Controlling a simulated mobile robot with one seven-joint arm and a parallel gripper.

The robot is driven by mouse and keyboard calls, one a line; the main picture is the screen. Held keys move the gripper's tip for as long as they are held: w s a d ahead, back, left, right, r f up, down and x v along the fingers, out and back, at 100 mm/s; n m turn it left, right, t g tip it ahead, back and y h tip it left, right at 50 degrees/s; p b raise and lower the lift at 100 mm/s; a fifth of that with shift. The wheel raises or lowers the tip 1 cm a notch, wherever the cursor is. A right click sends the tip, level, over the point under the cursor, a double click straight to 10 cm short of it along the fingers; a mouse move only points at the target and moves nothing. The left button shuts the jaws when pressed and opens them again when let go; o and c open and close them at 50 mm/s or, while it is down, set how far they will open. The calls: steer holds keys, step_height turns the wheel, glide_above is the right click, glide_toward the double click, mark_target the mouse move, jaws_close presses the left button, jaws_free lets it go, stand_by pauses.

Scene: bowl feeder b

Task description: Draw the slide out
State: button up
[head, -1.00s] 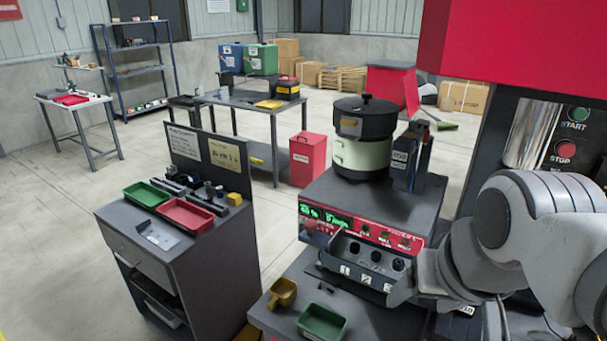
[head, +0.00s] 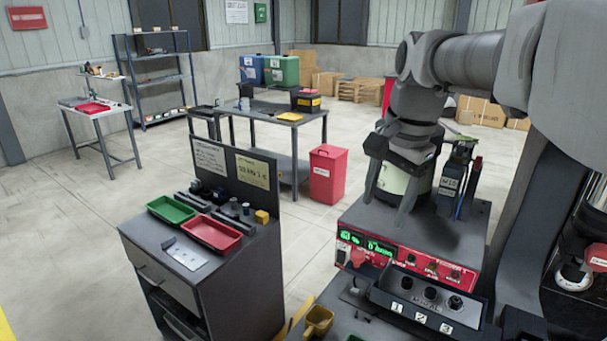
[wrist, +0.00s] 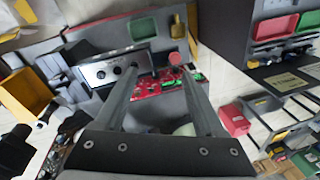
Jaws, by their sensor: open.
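The likely slide is a dark tray-like part (head: 425,312) with three round holes and labels 1, 2 and 3, at the front of the feeder below its red panel (head: 415,262). In the wrist view, the slide (wrist: 117,70) lies just left of and beyond my fingertips. My gripper (head: 388,212) is open and empty, pointing down above the feeder, apart from the slide. Its two fingers also show in the wrist view (wrist: 160,70). My gripper hides much of the pale feeder bowl (head: 394,180) in the head view.
A grey cabinet (head: 210,292) with green (head: 171,209) and red (head: 212,232) trays stands to the left. A yellow scoop (head: 318,320) lies left of the slide. A red bin (head: 328,172) and a workbench (head: 270,118) stand behind. Open floor lies between.

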mark_target(358, 254)
steer(key=w+a+f+m+g, duration=0.1)
steer(key=w+m+g, duration=0.1)
steer(key=w+m, duration=0.6)
steer(key=f, duration=0.5)
steer(key=w+f+n, duration=0.1)
steer(key=f, duration=0.5)
steer(key=f+n, duration=0.1)
steer(key=f, duration=0.5)
steer(key=shift+w+f+h, duration=0.25)
steer(key=shift+w+h, duration=0.1)
steer(key=shift+h, duration=0.05)
jaws_close()
stand_by(0.4)
